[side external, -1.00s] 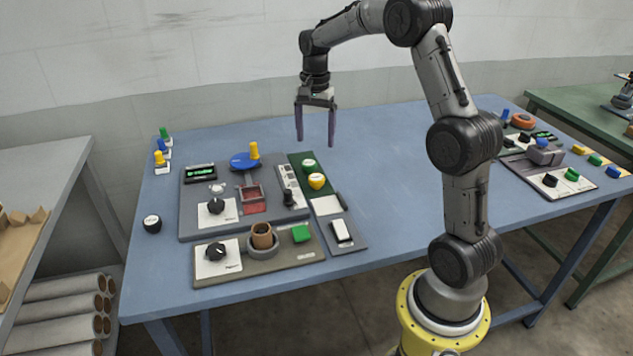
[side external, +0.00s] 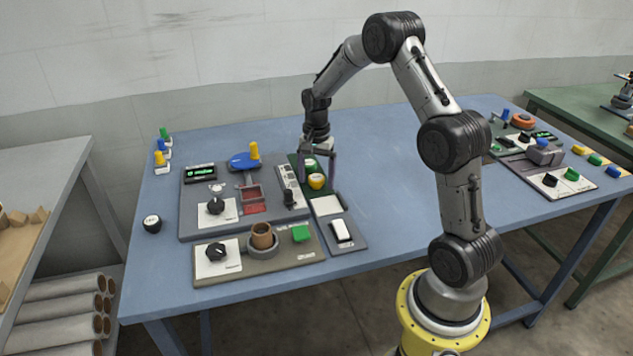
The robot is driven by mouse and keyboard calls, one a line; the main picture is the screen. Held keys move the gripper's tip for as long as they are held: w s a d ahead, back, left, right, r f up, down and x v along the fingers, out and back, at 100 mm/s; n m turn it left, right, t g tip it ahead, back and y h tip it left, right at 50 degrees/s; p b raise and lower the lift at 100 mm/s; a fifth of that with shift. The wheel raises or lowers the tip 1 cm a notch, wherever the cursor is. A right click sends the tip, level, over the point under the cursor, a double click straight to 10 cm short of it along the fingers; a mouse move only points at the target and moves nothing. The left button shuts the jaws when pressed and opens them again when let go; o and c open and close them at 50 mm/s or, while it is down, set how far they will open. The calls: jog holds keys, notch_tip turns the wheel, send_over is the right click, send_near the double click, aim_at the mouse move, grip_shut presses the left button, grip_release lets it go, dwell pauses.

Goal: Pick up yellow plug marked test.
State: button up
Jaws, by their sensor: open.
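My gripper (side external: 317,181) is open and points down over the green strip (side external: 296,160) on the blue table. Its fingers stand either side of a round yellow piece (side external: 316,182) and a round green piece (side external: 309,165), and I cannot tell whether they touch either. A yellow-topped knob (side external: 254,150) stands by the blue lever (side external: 243,162). No mark reading test is legible on any yellow piece.
A grey panel (side external: 188,222) with a black dial lies left of my gripper. A brown cup (side external: 262,236) and green block (side external: 301,233) are in front. A white switch (side external: 341,230) is nearer.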

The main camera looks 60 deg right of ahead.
jog(key=shift+f, duration=0.2)
grip_shut()
dwell(0.3)
jog(key=shift+r, duration=0.1)
